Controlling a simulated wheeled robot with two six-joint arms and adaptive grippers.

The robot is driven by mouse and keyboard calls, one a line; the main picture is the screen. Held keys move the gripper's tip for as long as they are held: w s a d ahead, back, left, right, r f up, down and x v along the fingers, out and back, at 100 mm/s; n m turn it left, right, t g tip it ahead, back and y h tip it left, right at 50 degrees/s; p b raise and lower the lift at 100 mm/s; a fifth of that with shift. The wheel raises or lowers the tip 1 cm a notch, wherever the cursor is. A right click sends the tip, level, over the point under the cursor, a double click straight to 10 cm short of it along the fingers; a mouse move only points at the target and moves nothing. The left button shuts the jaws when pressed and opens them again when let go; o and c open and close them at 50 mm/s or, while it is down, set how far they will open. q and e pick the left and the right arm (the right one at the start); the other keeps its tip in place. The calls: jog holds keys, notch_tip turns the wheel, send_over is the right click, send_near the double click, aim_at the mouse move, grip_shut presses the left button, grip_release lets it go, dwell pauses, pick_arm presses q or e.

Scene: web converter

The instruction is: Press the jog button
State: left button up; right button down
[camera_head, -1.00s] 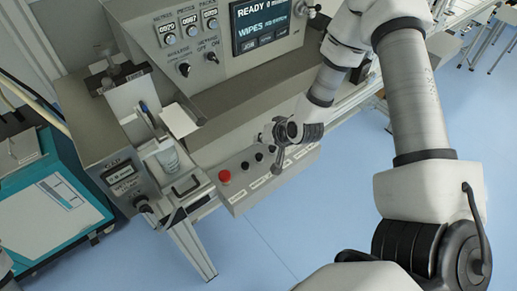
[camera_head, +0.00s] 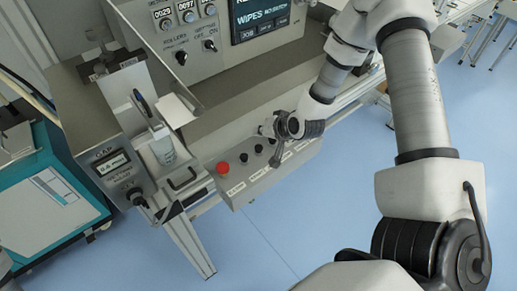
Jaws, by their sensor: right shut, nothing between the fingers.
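A grey button box (camera_head: 236,191) sits low on the front of the machine. It carries a red button (camera_head: 222,168) at its left end and a row of small black buttons, including one black button (camera_head: 244,158) and another black button (camera_head: 258,149). White labels lie below them, too small to read surely, so I cannot tell which is the jog button. My right gripper (camera_head: 275,162) is shut and empty. My left gripper is not seen.
A control panel with a screen (camera_head: 265,15) and knobs stands above the box. A clear cup (camera_head: 163,150) and a small grey unit with a display (camera_head: 115,165) are to the left. A teal cabinet (camera_head: 45,215) stands at far left. Blue floor is open below.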

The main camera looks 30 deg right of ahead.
aim_at(260, 148)
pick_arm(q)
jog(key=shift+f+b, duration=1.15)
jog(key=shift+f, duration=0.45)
pick_arm(e)
jog(key=shift+f, duration=1.85)
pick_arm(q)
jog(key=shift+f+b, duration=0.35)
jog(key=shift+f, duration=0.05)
pick_arm(e)
jog(key=shift+f, duration=0.35)
